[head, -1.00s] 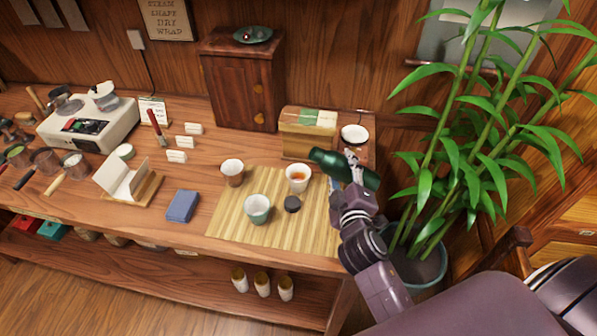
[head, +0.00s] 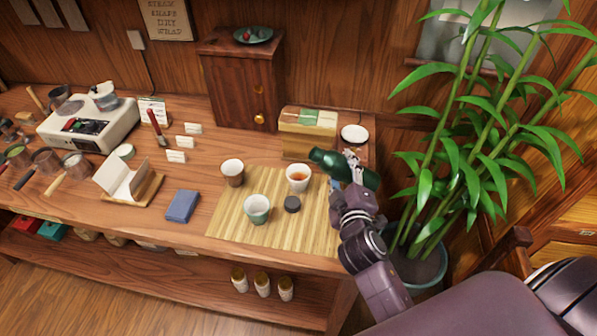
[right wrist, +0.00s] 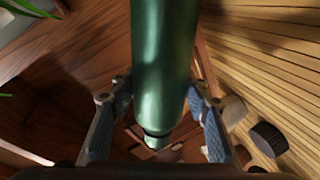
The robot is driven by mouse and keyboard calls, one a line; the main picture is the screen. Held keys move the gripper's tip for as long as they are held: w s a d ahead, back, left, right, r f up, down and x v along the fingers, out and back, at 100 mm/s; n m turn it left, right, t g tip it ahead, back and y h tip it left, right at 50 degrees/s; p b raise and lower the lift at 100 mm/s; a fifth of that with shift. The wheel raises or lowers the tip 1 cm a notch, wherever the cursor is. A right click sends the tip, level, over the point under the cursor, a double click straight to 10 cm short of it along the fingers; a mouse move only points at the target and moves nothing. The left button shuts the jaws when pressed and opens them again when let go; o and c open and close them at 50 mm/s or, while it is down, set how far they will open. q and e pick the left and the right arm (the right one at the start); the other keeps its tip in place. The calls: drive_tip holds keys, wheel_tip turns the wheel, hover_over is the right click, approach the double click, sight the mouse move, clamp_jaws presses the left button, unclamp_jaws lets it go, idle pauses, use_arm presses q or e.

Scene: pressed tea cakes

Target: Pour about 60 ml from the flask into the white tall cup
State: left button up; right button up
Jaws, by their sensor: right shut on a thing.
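The dark green flask (head: 330,161) is held tilted close to level above the right side of the bamboo mat, its mouth end towards the left. My right gripper (head: 353,168) is shut on it. In the right wrist view the flask (right wrist: 163,60) runs between the two fingers. The white tall cup (head: 298,185) stands upright on the mat, below and left of the flask's mouth, with amber liquid inside. No stream shows between flask and cup. My left gripper is out of view.
The bamboo mat (head: 290,237) also bears a pale green cup (head: 257,211) and a black lid (head: 292,204). A brown cup (head: 232,174) stands at its left edge. A wooden box (head: 307,140) and a white dish (head: 354,134) are behind the flask. A leafy plant (head: 470,140) stands right.

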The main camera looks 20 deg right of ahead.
drive_tip(key=shift+r, duration=0.15)
drive_tip(key=shift+w+a+r+m+t+y, duration=0.2)
drive_tip(key=shift+r+m, duration=0.1)
drive_tip(key=shift+m, duration=0.2)
drive_tip(key=shift+w+a+r+m+t+y, duration=0.1)
drive_tip(key=shift+a+r+m+t+y, duration=0.15)
drive_tip(key=shift+m, duration=0.25)
drive_tip(key=shift+a+r+m, duration=0.1)
drive_tip(key=shift+r+m, duration=0.1)
drive_tip(key=shift+m, duration=0.4)
drive_tip(key=shift+r+m+t+b, duration=0.2)
drive_tip(key=shift+m+t+b, duration=0.1)
drive_tip(key=shift+m, duration=0.3)
drive_tip(key=shift+d+r+m, duration=0.15)
drive_tip(key=shift+d+m, duration=0.05)
drive_tip(key=shift+m, duration=0.8)
drive_tip(key=m+b, duration=0.1)
drive_tip(key=m, duration=0.1)
drive_tip(key=m+t, duration=0.1)
drive_tip(key=shift+s+d+m+t+y+b, duration=0.15)
drive_tip(key=shift+m+t+y+b, duration=0.1)
drive_tip(key=shift+m+b, duration=0.15)
